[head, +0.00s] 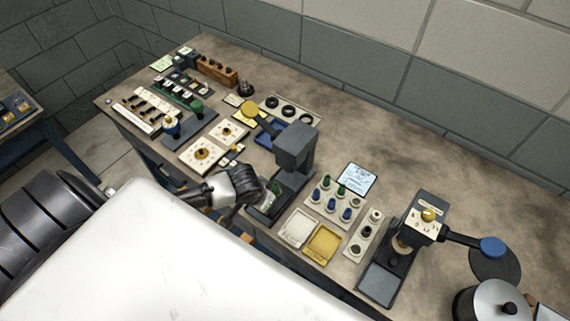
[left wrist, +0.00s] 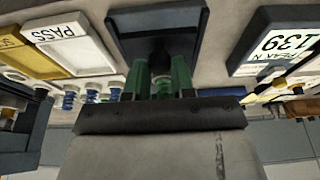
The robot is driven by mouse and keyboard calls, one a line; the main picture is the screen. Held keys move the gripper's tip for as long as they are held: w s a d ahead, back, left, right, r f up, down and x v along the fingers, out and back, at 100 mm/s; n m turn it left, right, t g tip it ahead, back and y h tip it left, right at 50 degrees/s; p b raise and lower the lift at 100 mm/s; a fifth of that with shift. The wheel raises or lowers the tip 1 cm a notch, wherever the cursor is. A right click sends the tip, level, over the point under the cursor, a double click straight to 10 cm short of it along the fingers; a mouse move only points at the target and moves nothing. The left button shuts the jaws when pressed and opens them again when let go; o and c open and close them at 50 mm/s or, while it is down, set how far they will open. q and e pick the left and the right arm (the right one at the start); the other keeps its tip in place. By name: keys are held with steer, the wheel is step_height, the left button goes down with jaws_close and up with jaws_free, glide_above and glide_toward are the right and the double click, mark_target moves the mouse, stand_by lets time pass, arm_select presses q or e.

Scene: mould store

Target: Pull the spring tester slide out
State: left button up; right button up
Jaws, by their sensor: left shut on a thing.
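The spring tester (head: 294,148) is a dark grey press with a boxy head and a yellow-knobbed lever, standing near the table's front edge. My left gripper (head: 268,194) is at the front of its base. In the left wrist view, my two green fingers (left wrist: 160,80) are shut around a small part at the front of the dark slide (left wrist: 158,22). Most of that part is hidden between the fingers. How far out the slide stands is hard to tell. My right gripper is not in view.
A white PASS tray (left wrist: 70,42) and a yellow tray (head: 323,244) lie beside the tester. A rack of coloured springs (head: 335,200) stands behind them. A display reading 139 (left wrist: 288,42) is on the other side. Another press (head: 405,240) stands further right.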

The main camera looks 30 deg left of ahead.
arm_select(q)
steer(key=shift+s, duration=0.8)
steer(key=shift+s+a, duration=0.15)
steer(key=shift+s, duration=1.15)
steer(key=o, duration=0.3)
steer(key=shift+s, duration=0.15)
steer(key=o, duration=1.2)
steer(key=shift+c, duration=0.2)
step_height(320, 180, up, 7)
